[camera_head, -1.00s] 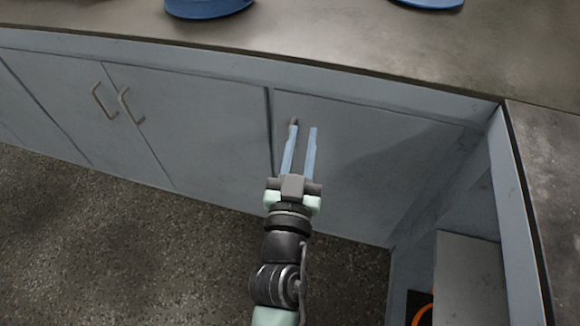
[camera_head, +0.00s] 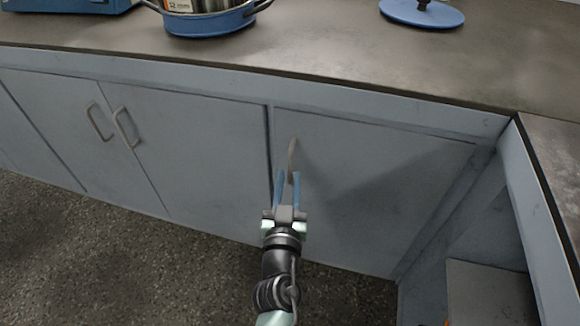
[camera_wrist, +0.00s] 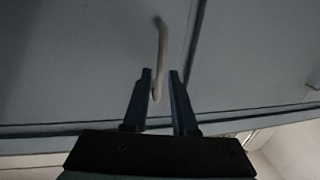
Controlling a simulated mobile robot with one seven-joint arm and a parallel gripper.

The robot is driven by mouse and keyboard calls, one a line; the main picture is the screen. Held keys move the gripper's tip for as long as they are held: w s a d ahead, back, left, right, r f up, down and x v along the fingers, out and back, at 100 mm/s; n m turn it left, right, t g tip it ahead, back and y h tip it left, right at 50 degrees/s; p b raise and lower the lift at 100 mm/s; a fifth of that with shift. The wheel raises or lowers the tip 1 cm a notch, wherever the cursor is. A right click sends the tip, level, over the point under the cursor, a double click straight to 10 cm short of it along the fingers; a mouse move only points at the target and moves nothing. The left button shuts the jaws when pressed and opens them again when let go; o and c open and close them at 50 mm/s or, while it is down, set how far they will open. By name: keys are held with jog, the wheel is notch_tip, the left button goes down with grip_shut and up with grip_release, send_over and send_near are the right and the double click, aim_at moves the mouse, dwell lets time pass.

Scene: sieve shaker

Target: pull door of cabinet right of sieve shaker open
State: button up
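The grey-blue cabinet door (camera_head: 370,220) at the right of the cabinet row is shut. Its upright bar handle (camera_head: 292,153) is near the door's left edge. My gripper (camera_head: 288,175) is in front of the handle's lower part. In the wrist view the handle (camera_wrist: 161,45) runs down between the two blue fingers (camera_wrist: 160,73), with its lower end between them. A gap shows beside the handle, so the gripper looks partly open and not clamped. Contact with the handle cannot be told. I cannot clearly identify the sieve shaker; a blue machine (camera_head: 70,4) is cut off at top left.
A steel pot with a blue base (camera_head: 205,22) and a blue disc-shaped lid (camera_head: 422,13) are on the grey counter (camera_head: 330,50). Double doors with two handles (camera_head: 125,128) are to the left. An open recess (camera_head: 490,240) is at right. The floor (camera_head: 120,260) is clear.

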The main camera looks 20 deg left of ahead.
aim_at(290, 171)
jog(key=shift+w+a, duration=0.2)
jog(key=shift+w, duration=0.8)
jog(key=shift+w+a, duration=0.2)
jog(key=shift+w, duration=0.75)
grip_shut()
